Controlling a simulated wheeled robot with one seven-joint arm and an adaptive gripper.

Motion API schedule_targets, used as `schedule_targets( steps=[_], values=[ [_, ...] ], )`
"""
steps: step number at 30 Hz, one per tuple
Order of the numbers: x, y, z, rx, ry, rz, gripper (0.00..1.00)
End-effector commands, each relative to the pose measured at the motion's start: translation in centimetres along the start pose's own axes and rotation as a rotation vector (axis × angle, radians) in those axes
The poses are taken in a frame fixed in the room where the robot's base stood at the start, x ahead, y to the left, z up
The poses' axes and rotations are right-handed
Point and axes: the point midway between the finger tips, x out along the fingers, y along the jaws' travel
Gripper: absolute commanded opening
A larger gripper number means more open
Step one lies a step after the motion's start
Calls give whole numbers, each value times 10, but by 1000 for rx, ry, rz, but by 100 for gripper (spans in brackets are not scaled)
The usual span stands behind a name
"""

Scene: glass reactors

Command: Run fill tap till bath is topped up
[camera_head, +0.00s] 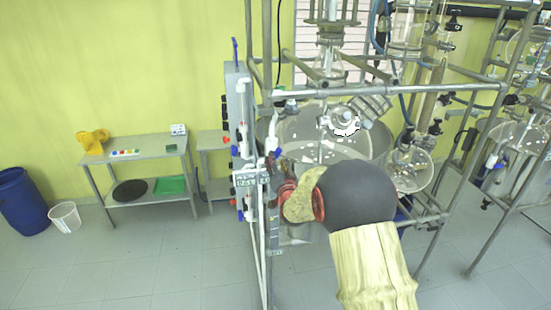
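The bath (375,140) is a wide grey metal vessel inside the pipe frame, with the glass reactor parts above it. My arm's dark joint and cream sleeve cover its lower front. White pipes with small valves run down its left side; a blue tap handle (277,152) sits on one of them. I cannot tell which tap is the fill tap. The water level in the bath cannot be made out. My gripper (284,195) is at the front left of the bath, close to the white pipes, mostly hidden by my own wrist. Whether it is open or touches anything cannot be seen.
A grey control panel (236,100) stands left of the frame. A label plate (251,178) is beside my gripper. A metal side table (150,148), a white bucket (65,217) and a blue barrel (22,200) are at left. More glassware stands right. The front-left floor is clear.

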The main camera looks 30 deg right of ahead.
Motion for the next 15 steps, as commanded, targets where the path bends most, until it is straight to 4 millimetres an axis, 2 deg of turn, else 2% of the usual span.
schedule_targets(
  steps=[6, 15],
  values=[
    [17, -1, -1, -1, 1, -1, 35],
    [20, 0, 0, -1, 1, -1, 35]
  ],
)
